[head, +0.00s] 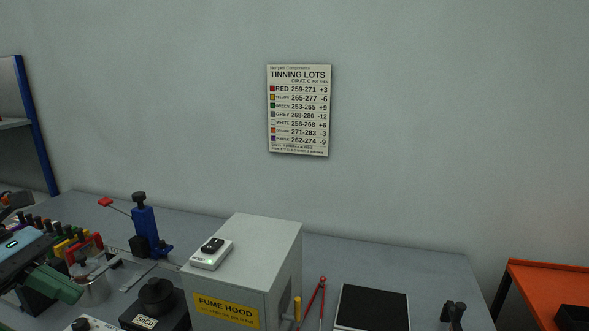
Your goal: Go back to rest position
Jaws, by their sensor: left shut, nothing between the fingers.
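My left gripper (68,290) comes in low at the left edge, over the left end of the grey bench (365,262). It is shut with nothing held, close to a metal pot (95,290) in the picture; I cannot tell whether they touch. My right gripper is not in view.
A grey fume hood box (262,250) with a small white device (211,254) on top stands mid-bench. A blue stand (146,228), a black knobbed unit (157,298) and several coloured pieces crowd the left. A black pad (372,308) and red tweezers (314,298) lie right of the hood.

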